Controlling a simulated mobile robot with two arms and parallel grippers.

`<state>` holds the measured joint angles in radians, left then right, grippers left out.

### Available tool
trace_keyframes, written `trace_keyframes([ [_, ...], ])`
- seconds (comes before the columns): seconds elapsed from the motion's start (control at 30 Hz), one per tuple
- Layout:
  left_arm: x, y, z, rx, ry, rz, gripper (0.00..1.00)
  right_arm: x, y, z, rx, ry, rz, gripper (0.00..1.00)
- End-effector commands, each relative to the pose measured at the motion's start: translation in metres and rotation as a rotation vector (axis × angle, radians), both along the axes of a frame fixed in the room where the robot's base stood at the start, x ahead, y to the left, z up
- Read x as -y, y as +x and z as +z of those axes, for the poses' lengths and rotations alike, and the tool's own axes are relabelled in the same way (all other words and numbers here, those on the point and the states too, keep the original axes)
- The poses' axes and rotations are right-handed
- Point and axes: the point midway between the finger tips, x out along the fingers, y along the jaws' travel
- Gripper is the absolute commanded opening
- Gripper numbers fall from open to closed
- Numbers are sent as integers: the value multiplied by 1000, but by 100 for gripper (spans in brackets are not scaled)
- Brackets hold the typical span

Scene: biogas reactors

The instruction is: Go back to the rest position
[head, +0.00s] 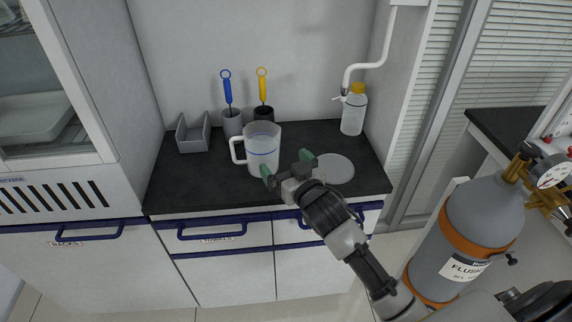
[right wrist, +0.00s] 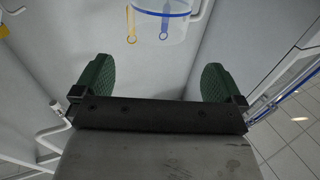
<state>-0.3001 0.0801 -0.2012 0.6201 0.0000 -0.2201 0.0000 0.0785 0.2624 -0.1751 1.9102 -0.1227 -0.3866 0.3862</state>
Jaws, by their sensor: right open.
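My right gripper (head: 287,169) reaches over the front of the dark counter in the head view. Its green fingers are spread wide with nothing between them, and they show apart in the right wrist view (right wrist: 158,85) too. A clear pitcher (head: 262,148) with a blue line stands upright on the counter, just behind the fingers in the head view. In the right wrist view the pitcher (right wrist: 163,20) is at the top, beyond the fingertips and apart from them. My left gripper is in neither view.
The dark counter (head: 200,184) also bears a grey bin (head: 193,134), two cups with a blue brush (head: 227,92) and a yellow brush (head: 262,88), a round pale disc (head: 333,168) and a yellow-capped bottle (head: 354,110). A grey gas cylinder (head: 470,230) stands at right.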

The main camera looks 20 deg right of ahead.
Motion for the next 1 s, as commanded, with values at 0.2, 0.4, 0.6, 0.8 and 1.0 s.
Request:
trace_keyframes([
  [0.2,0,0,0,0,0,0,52,0,0,0,0,0,0,100],
  [0.4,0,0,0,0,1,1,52,-1,-7,-9,-40,-4,-9,100],
  [0.6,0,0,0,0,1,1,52,-4,-79,-72,-381,-53,-60,100],
  [0.8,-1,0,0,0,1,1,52,-6,-171,-116,-751,-118,-61,100],
  [1.0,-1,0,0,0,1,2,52,-8,-235,-132,-984,-161,-33,100],
])
